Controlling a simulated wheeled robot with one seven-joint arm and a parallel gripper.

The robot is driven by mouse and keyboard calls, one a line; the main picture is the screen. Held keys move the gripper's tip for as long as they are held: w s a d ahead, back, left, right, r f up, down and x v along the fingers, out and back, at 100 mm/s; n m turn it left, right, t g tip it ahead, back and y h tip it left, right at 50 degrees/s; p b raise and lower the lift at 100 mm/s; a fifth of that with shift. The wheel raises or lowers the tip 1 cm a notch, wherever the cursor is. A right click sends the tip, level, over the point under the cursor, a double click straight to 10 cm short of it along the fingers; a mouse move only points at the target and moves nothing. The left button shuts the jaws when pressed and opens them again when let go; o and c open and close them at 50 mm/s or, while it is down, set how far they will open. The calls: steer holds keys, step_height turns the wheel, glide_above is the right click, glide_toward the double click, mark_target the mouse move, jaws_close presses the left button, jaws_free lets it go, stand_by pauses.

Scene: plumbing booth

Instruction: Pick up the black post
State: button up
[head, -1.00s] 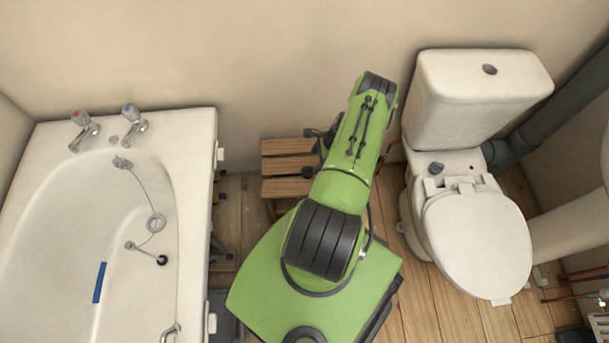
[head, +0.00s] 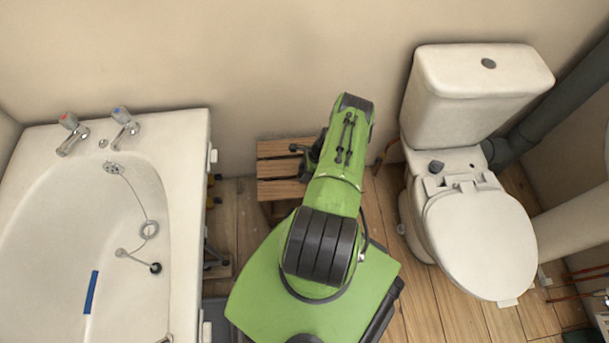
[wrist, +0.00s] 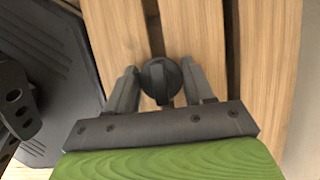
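A black post (wrist: 161,80) with a rounded, ridged top shows in the wrist view, over the wooden slats of a small stool (wrist: 194,35). My gripper (wrist: 160,82) has its two grey fingers on either side of it, very close to its sides. The fingers look open around it, and no clear grip shows. In the head view my gripper (head: 312,155) is low over the stool, partly hidden by my green arm. The lower part of the post is hidden.
A white bathtub (head: 185,190) stands to the left and a white toilet (head: 470,235) to the right. The wall is close behind the stool.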

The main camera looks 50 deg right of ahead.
steer(key=c, duration=0.4)
step_height(320, 180, up, 10)
steer(key=p, duration=0.4)
